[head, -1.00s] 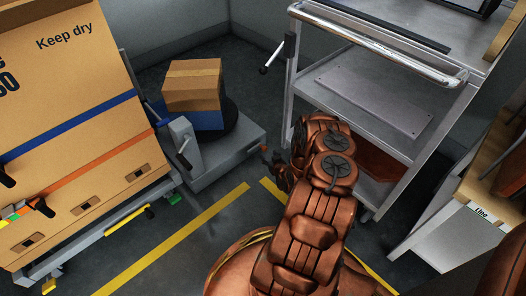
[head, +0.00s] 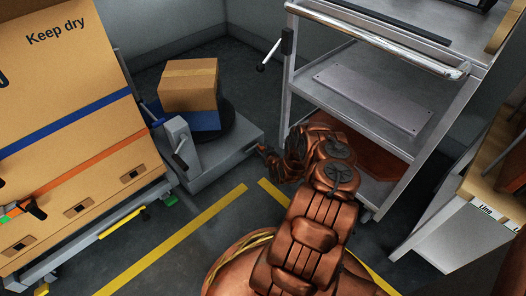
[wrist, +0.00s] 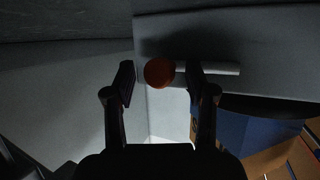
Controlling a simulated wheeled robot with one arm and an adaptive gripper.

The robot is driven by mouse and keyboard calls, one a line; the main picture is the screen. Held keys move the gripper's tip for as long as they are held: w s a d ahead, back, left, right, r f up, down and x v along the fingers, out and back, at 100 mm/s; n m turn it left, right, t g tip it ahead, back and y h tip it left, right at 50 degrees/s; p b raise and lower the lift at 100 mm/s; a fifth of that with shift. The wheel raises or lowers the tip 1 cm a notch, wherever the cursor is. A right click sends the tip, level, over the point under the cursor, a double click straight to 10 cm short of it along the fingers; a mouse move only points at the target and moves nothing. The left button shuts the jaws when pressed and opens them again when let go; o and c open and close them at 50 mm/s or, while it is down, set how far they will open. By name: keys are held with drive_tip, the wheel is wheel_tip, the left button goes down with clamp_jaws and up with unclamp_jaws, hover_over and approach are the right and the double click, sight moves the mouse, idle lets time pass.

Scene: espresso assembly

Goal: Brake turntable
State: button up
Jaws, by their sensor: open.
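The turntable (head: 252,131) is a low grey base with a black disc (head: 229,128) on it, at the upper middle of the head view. A cardboard box (head: 188,85) with a blue lower part stands on the disc. In the wrist view, an orange-red round knob (wrist: 159,72) with a pale rod (wrist: 222,68) beside it sits between my fingers. My gripper (wrist: 159,78) is open around the knob; I cannot tell whether a finger touches it. In the head view my gripper (head: 270,157) is close to the base's right front corner, and the knob cannot be made out clearly.
A grey post (head: 179,150) with a dark-tipped lever stands at the base's left. A large "Keep dry" carton (head: 75,110) on a rack fills the left. A metal shelf cart (head: 375,85) stands close right of my arm. Yellow-lined floor (head: 180,235) is open in front.

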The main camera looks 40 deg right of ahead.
clamp_jaws()
idle(0.3)
idle(0.3)
